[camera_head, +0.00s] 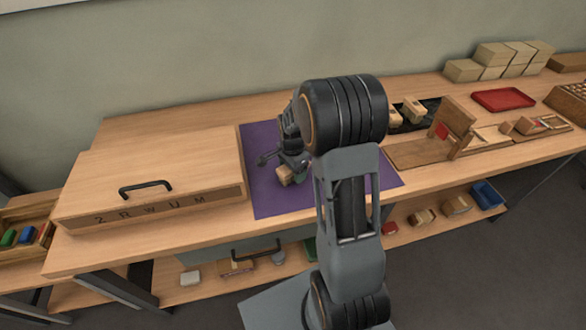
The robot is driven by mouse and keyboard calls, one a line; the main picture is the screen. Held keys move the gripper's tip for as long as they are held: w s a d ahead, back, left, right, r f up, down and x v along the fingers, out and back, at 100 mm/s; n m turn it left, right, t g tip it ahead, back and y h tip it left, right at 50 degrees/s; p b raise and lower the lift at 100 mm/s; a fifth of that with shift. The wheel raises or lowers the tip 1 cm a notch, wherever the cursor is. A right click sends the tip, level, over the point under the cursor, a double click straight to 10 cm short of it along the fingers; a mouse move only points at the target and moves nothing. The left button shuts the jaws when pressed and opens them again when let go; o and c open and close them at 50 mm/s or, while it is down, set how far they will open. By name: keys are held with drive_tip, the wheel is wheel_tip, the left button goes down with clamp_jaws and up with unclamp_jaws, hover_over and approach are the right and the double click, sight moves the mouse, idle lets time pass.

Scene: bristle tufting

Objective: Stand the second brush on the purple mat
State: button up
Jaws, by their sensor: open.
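The purple mat (262,198) lies on the bench in the middle, partly hidden behind my arm. A small light wooden block (284,178), which looks like a brush, is on the mat with a bit of green beside it. My gripper (285,163) is open over the mat, close above and behind this block. I cannot tell whether the fingers touch it or how it is tilted. Two more light wooden pieces (413,108) that may be brushes rest on a dark mat (432,104) right of my arm. The arm hides part of that area.
A wooden box (160,165) with a black handle stands left of the mat. To the right are a wooden fixture (452,122), a red tray (502,99) and stacked blocks (494,54). A lower shelf holds several small items and a blue bin (487,194). The mat's front-left is clear.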

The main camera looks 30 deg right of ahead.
wheel_tip(320, 180, up, 12)
drive_tip(key=p, duration=0.1)
drive_tip(key=s+a+r+n+t, duration=0.1)
drive_tip(key=s+a+n, duration=0.3)
drive_tip(key=s+n, duration=0.4)
drive_tip(key=s+a+r+n+t, duration=0.2)
drive_tip(key=s+a+n, duration=0.3)
drive_tip(key=s+n, duration=0.2)
drive_tip(key=shift+s+r+n, duration=0.2)
drive_tip(key=shift+s+n, duration=0.2)
drive_tip(key=shift+s, duration=0.15)
drive_tip(key=shift+a, duration=0.1)
